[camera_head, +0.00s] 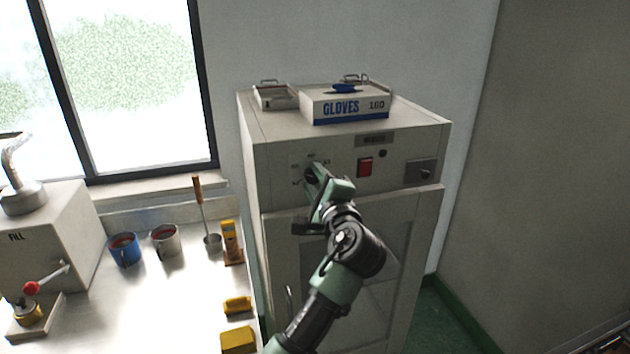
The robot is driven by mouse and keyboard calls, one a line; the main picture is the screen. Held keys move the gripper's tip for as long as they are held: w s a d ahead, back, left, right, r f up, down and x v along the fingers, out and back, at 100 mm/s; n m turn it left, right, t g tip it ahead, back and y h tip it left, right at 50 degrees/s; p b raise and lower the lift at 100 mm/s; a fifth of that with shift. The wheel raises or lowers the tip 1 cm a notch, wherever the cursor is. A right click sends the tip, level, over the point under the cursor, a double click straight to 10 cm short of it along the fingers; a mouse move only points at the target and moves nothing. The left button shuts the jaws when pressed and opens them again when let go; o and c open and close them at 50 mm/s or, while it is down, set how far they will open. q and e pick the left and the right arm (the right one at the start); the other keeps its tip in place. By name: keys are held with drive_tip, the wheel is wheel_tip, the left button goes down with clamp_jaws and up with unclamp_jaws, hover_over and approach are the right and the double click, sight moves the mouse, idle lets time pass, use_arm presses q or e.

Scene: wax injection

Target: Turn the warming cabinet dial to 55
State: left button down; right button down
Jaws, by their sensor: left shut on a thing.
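The warming cabinet (278,173) is a cream-grey box standing right of the bench, with a control panel along its upper front. Its dial (311,173) is a dark knob at the panel's left, with small printed marks around it that are too small to read surely. My left gripper (314,179) is at the dial, shut on it, and hides much of the knob and the lower marks. Where the dial points cannot be told. My right gripper is not in view.
A red switch (365,167) and a small latch plate (420,172) sit right of the dial. A gloves box (345,107) and a metal tray (275,97) stand on the cabinet.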

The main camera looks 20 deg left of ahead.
use_arm(q)
drive_tip(key=c, duration=1)
unclamp_jaws()
drive_tip(key=b+v, duration=0.3)
drive_tip(key=v, duration=0.5)
